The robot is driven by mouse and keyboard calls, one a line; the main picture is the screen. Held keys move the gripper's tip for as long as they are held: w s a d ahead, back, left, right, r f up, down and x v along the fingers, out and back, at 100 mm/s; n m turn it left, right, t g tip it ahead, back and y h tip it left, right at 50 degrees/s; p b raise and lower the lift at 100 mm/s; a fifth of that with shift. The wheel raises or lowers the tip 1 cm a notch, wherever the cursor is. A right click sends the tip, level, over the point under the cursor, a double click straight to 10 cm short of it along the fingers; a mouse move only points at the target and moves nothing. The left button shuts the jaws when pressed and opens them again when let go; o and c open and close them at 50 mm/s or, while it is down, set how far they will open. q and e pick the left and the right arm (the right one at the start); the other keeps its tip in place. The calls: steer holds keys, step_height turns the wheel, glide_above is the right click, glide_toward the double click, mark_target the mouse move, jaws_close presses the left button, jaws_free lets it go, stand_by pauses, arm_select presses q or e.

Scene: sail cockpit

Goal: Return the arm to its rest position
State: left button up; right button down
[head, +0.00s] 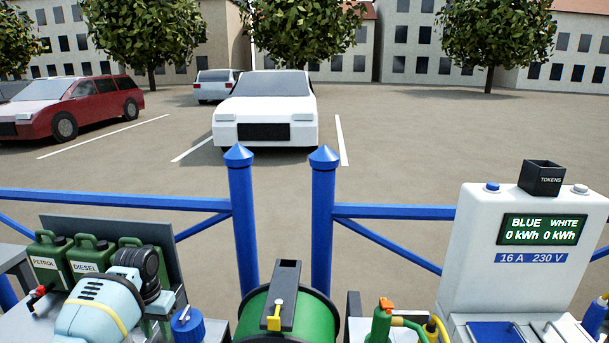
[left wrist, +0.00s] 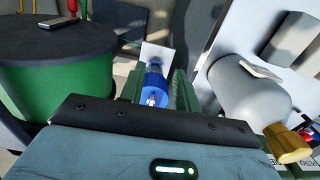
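My left arm (head: 95,308), light blue with a black wrist, reaches in from the lower left in the head view. Its fingers are not clearly seen there. In the left wrist view my left gripper (left wrist: 159,80) shows two green ribbed fingers standing apart. A blue-capped thing (left wrist: 153,84) with a white part beyond it appears between them; a gap shows on its right side, so it does not look clamped. My right gripper is not in view.
Green petrol and diesel cans (head: 85,257) stand at left by a grey panel. A blue container (head: 187,324) is right of my wrist. A green reel (head: 290,315) is at centre, a white power pedestal (head: 480,255) at right. Blue railings (head: 390,212) run behind.

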arm_select(q)
steer(key=s+d+f+m+t, duration=0.1)
steer(key=s+d+f, duration=0.2)
steer(key=s+f, duration=0.3)
steer(key=s+d+f+t+h, duration=0.15)
steer(key=s+d+f, duration=0.25)
steer(key=f, duration=0.4)
steer(key=s+d+f+m+t, duration=0.1)
steer(key=s+d+f+t, duration=0.15)
steer(key=s+f, duration=0.35)
steer(key=s+d+r+t, duration=0.1)
steer(key=s+d+t, duration=0.1)
steer(key=s, duration=0.8)
steer(key=s+d+t, duration=0.2)
steer(key=s+d, duration=0.1)
steer(key=s, duration=0.8)
steer(key=shift+r+n+t, duration=0.3)
steer(key=shift+r, duration=0.1)
